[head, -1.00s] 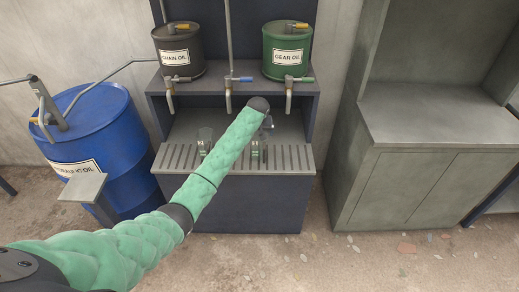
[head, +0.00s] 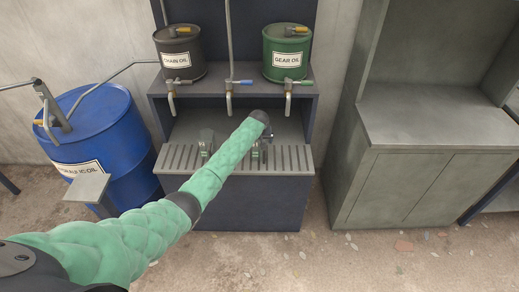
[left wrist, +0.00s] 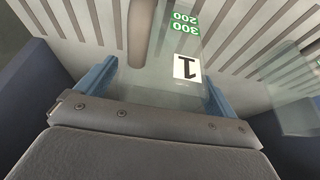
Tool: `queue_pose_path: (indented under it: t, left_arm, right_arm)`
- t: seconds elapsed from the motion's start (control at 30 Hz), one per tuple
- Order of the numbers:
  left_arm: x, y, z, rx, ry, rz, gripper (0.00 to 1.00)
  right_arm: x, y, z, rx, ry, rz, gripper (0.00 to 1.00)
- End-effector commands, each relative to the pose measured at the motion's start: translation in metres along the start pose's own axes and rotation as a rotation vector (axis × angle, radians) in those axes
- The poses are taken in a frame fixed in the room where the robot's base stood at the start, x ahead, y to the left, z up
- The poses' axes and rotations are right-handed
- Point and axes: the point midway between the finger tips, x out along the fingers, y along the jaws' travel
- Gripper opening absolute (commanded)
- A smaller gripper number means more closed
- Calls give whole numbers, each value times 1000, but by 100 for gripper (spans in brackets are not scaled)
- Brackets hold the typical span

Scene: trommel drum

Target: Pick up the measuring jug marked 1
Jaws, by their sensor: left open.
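In the left wrist view, a clear jug with a white label reading 1 (left wrist: 186,68) and green 300 and 200 marks appears upside down. My left gripper (left wrist: 160,76) is open, with one blue finger on each side of this jug; I cannot tell whether they touch it. In the head view, the gripper (head: 268,136) is mostly hidden behind my forearm, over the slatted shelf (head: 180,158). A small part of a jug (head: 263,152) shows below it, its mark unreadable. My right gripper is not in view.
Another clear jug (head: 206,143) stands to the left on the slatted shelf; a clear vessel also shows at the right of the left wrist view (left wrist: 284,105). Taps hang above, below the chain oil drum (head: 177,50) and gear oil drum (head: 286,55). A blue barrel (head: 105,125) stands left.

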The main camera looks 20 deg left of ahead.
Motion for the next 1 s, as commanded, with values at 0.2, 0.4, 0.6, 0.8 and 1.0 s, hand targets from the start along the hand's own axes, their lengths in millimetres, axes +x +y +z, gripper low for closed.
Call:
queue_pose_path:
  t: [0.2, 0.4, 0.6, 0.8, 1.0]
  left_arm:
    - [0, 0, 0, 0, 0, 0, 90]
    - [0, 0, 0, 0, -1, 0, 50]
    - [0, 0, 0, 0, 0, 0, 28]
    - [-1, 0, 0, 0, 0, 0, 28]
    - [-17, 0, -8, 0, 3, 1, 28]
  right_arm:
    - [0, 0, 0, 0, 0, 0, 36]
    - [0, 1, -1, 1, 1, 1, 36]
    - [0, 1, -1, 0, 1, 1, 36]
    - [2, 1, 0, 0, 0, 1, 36]
    - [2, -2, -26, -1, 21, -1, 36]
